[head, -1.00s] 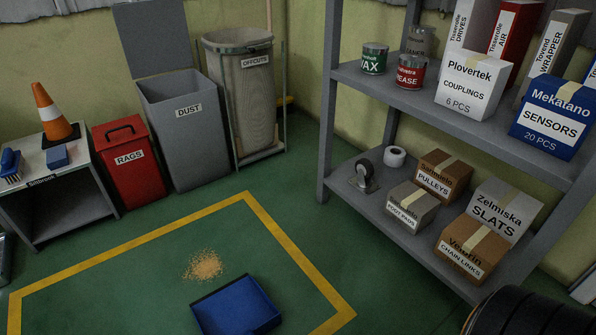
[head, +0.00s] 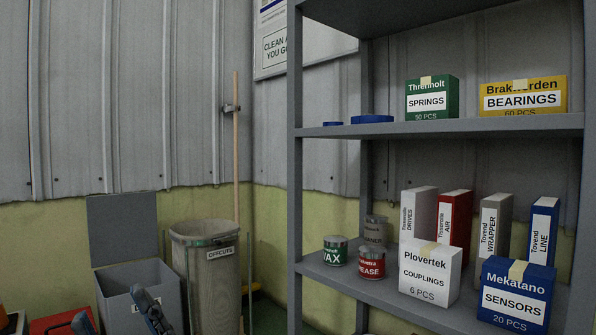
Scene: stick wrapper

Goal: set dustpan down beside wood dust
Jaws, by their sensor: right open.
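The blue dustpan and the wood dust are both outside the head view now. My right gripper (head: 113,306) shows at the bottom left edge, in front of the grey dust bin (head: 124,285). Its two dark fingers are spread apart, with nothing visible between them. The rest of it is cut off by the frame's lower edge. My left gripper is not in view.
A grey shelf unit (head: 452,129) with boxes and cans fills the right side. The offcuts bin (head: 206,275) stands in the corner, with a wooden pole (head: 236,150) behind it. A red rags bin (head: 58,322) is partly visible bottom left.

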